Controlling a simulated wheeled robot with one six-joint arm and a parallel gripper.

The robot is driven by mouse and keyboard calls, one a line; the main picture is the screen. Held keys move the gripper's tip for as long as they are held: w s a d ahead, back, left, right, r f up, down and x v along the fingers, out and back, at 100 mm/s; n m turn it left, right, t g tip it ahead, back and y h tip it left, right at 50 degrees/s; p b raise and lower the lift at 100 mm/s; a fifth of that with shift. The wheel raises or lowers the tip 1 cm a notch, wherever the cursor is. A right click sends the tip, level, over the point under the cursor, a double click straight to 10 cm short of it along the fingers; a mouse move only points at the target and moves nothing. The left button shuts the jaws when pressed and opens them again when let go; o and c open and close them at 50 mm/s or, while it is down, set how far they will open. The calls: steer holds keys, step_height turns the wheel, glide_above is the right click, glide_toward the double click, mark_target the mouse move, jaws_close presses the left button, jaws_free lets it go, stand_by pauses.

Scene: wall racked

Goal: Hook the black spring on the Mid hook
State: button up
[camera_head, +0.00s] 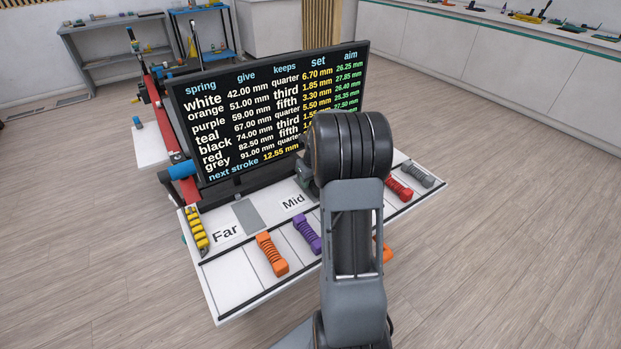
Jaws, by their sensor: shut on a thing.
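The Mid label (293,203) is on the white bench top, right of the Far label (225,234). A dark grey-green part (304,176) shows just behind the Mid label, beside my arm; I cannot tell whether it is the hook. My arm (352,240) rises in front of the bench and covers its middle right. My gripper and the black spring are hidden from this view. A black row on the screen (268,114) reads 74.00 mm, third.
An orange spring (271,254) and a purple spring (307,233) lie in lanes left of my arm. A red spring (398,189) and a grey spring (418,175) lie to the right. Yellow pieces (196,230) stand at the left end.

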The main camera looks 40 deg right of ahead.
steer(key=shift+f, duration=0.35)
steer(key=o, duration=1.1)
step_height(320, 180, up, 10)
steer(key=p, duration=0.9)
